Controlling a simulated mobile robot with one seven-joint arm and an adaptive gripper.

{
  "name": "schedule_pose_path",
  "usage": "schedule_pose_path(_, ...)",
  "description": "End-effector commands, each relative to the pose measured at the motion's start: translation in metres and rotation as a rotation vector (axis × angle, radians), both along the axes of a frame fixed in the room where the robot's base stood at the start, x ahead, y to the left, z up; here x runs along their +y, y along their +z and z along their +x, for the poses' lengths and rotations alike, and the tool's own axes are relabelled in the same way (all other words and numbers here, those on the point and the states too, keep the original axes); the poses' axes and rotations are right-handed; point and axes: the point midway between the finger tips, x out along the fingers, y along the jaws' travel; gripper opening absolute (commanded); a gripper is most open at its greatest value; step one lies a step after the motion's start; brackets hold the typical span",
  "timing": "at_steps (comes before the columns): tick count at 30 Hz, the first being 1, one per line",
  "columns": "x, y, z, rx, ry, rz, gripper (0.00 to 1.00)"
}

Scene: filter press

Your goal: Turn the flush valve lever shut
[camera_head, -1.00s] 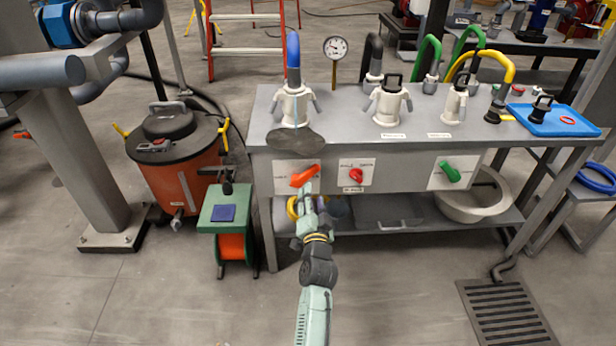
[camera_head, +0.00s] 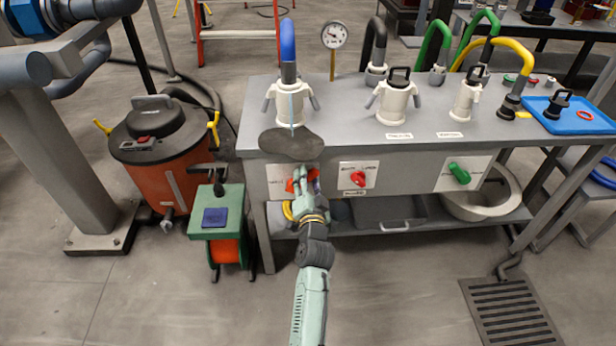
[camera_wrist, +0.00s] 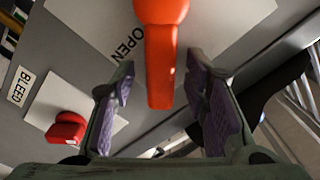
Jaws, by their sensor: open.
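An orange lever (camera_head: 291,186) sits on the leftmost white plate (camera_head: 276,181) of the bench's front panel. In the head view it is mostly hidden behind my gripper (camera_head: 303,180). In the wrist view the orange lever (camera_wrist: 161,70) reaches down from the top, its free end between my two purple-padded fingers (camera_wrist: 161,105). The fingers are open, one on each side, with gaps visible between them and the lever. The word OPEN is printed on the plate beside the lever. Whether the fingertips touch the plate cannot be told.
A red knob (camera_head: 358,179) is to the right, with a BLEED label (camera_wrist: 20,85); a green lever (camera_head: 459,173) is farther right. A blue hose (camera_head: 288,45) and a dark wet patch (camera_head: 291,143) are above. An orange drum (camera_head: 168,180) and green reel (camera_head: 222,225) stand left.

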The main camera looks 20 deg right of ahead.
Motion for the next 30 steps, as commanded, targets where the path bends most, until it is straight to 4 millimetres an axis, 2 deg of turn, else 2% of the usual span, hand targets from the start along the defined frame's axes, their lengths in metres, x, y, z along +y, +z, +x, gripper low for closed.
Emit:
schedule_pose_path(4,0.0001,0.0001,0.0000,0.000,0.000,0.000,0.40)
schedule_pose_path(22,0.0001,0.0003,0.0002,0.000,0.000,-0.001,0.00)
schedule_pose_path(30,0.0001,0.0004,0.0003,-0.001,0.000,-0.001,0.00)
